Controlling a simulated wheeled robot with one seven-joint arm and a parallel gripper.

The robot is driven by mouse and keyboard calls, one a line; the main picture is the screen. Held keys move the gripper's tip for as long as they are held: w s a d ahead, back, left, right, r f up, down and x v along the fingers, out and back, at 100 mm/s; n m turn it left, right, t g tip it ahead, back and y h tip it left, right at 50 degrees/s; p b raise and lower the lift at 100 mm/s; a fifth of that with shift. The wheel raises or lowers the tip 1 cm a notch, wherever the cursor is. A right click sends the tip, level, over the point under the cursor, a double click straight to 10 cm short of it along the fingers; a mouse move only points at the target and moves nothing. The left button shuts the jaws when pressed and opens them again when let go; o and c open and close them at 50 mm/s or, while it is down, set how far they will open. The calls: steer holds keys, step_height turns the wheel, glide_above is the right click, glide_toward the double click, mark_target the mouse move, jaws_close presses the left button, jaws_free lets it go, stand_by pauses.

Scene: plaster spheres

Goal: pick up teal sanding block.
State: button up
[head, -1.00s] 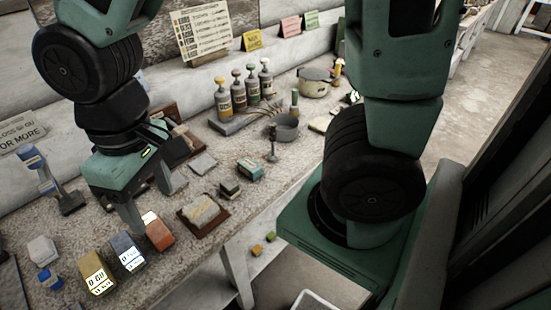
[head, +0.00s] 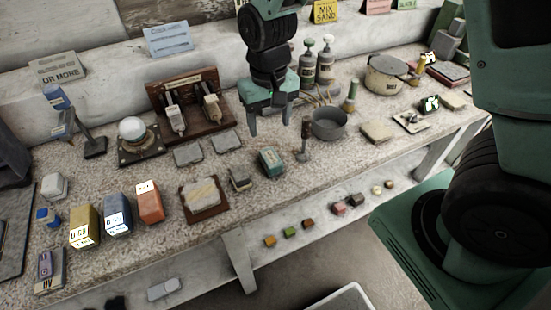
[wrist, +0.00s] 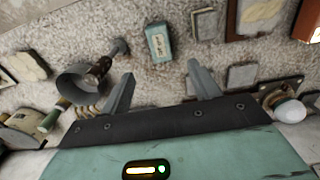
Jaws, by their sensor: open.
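The teal sanding block (head: 271,161) is a small box-shaped block with a pale label, lying on the speckled workbench (head: 330,175). In the wrist view the teal block (wrist: 158,43) lies ahead of the fingertips, roughly centred between them and apart from them. My gripper (head: 279,130) hangs above the bench, behind the block in the head view. In the wrist view my gripper (wrist: 161,70) has its two fingers spread with nothing between them.
A hammer-like tool (head: 305,140) stands just right of the block, near a grey pan (head: 328,123). A small dark-based block (head: 240,179) lies close on the left. A slab on a brown board (head: 204,196) lies farther left. Bare bench lies in front of the block.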

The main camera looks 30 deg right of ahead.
mark_target(271, 157)
step_height(271, 157, down, 13)
steer(key=shift+r+p, duration=0.15)
steer(key=shift+p, duration=0.8)
steer(key=c, duration=1.1)
